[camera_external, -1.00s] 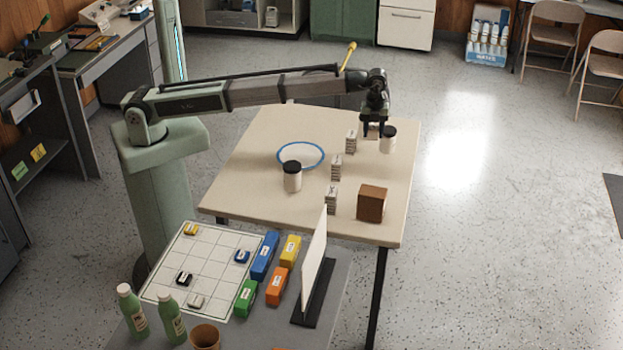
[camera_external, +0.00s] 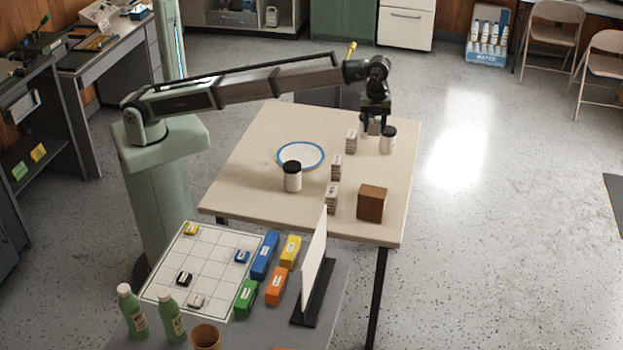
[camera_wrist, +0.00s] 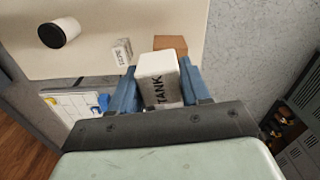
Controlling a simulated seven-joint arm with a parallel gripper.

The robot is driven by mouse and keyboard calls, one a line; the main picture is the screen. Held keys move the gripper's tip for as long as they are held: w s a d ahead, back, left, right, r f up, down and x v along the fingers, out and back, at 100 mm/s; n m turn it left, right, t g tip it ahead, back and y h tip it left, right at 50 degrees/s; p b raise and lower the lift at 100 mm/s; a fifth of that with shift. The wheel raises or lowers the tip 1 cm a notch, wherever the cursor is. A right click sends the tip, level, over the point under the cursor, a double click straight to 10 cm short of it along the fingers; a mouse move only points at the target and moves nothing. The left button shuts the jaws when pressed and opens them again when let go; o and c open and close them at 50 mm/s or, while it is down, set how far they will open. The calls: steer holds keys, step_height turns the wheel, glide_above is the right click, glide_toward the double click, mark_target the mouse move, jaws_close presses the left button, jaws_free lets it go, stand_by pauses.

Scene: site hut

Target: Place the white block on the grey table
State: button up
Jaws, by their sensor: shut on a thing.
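My gripper (camera_external: 374,125) is above the far right of the cream table (camera_external: 255,135). In the wrist view my gripper (camera_wrist: 160,85) has its blue fingers shut on a white block (camera_wrist: 157,70) with black lettering that reads "TANK". In the external view the white block shows only as a pale patch, partly hidden by the fingers. The grey table (camera_external: 250,333) is at the front, apart from my gripper; a gridded white board and coloured blocks lie on it.
Small labelled white blocks (camera_external: 336,167), two black-lidded jars (camera_external: 292,178) (camera_external: 388,141), a blue-rimmed plate (camera_external: 300,156) and a brown block (camera_external: 371,203) stand on the cream table. An upright white panel (camera_external: 314,260), green bottles (camera_external: 172,318) and a brown cup (camera_external: 205,337) stand on the grey table.

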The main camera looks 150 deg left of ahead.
steer(key=w+d, duration=1.2)
steer(key=d, duration=0.1)
steer(key=m, duration=0.1)
glide_above(267, 319)
steer(key=shift+f, duration=14.05)
steer(key=shift+f, duration=0.1)
steer(key=o, duration=1.1)
steer(key=shift+s, duration=0.1)
step_height(267, 319, up, 12)
steer(key=shift+r, duration=0.15)
